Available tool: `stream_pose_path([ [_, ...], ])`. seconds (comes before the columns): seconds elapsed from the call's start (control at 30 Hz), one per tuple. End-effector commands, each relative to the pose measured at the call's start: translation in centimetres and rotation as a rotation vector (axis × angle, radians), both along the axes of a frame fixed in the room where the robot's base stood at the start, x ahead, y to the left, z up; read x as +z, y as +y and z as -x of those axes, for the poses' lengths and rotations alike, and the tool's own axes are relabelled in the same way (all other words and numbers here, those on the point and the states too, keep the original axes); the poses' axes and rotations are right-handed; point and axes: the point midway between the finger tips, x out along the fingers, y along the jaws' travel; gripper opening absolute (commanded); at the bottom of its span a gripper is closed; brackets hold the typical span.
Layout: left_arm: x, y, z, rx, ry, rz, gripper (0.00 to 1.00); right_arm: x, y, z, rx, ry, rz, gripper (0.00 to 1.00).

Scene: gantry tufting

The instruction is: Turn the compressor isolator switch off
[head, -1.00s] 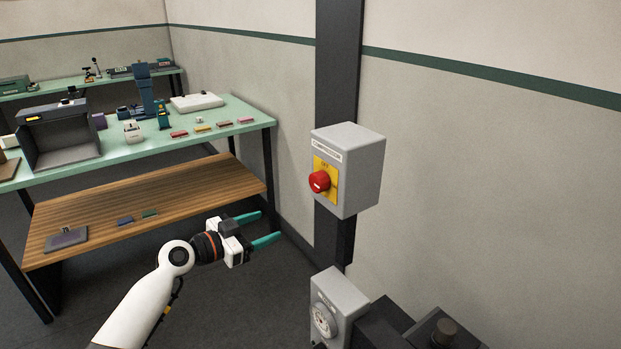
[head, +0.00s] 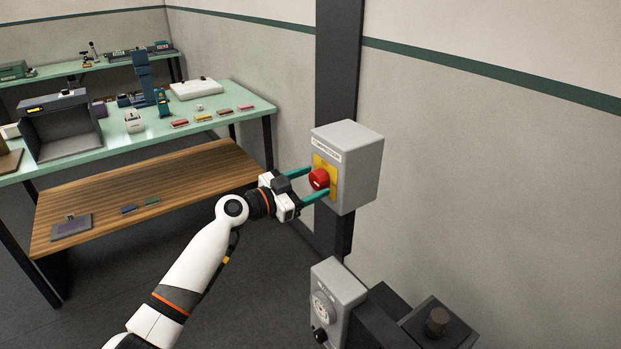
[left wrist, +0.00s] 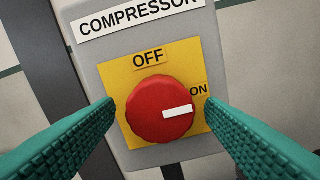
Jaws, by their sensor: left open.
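The compressor isolator is a grey box (head: 358,165) on a dark post, with a yellow plate (head: 332,186) and a red round knob (head: 319,179). In the left wrist view the red knob (left wrist: 161,110) has a white mark pointing right, toward the ON label (left wrist: 199,90). The OFF label (left wrist: 148,58) sits above the knob. My left gripper (head: 309,182) is open, its teal fingers on either side of the knob. In the left wrist view the fingers stand left and right of it, and I cannot tell whether they touch it. My right gripper is not in view.
A smaller grey box with a dial (head: 322,306) is below the isolator, next to a dark machine part (head: 435,322). A green-topped bench (head: 222,95) with a wooden lower shelf (head: 150,190) stands at left. The wall right of the isolator is bare.

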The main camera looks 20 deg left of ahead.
Motion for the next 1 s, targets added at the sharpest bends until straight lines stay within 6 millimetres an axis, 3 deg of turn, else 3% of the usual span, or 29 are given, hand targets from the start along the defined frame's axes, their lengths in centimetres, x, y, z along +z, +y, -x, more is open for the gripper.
stream_pose_path([
  [0.33, -0.07, -0.27, -0.32, 0.000, 0.001, -0.001, 0.64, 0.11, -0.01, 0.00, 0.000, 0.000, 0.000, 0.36],
  [0.6, -0.07, -0.24, -0.31, 0.000, 0.001, -0.001, 0.20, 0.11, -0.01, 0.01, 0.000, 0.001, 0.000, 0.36],
  [1.0, -0.24, -0.22, -0.31, 0.001, 0.048, 0.062, 0.19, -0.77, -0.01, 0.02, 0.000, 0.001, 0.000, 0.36],
])
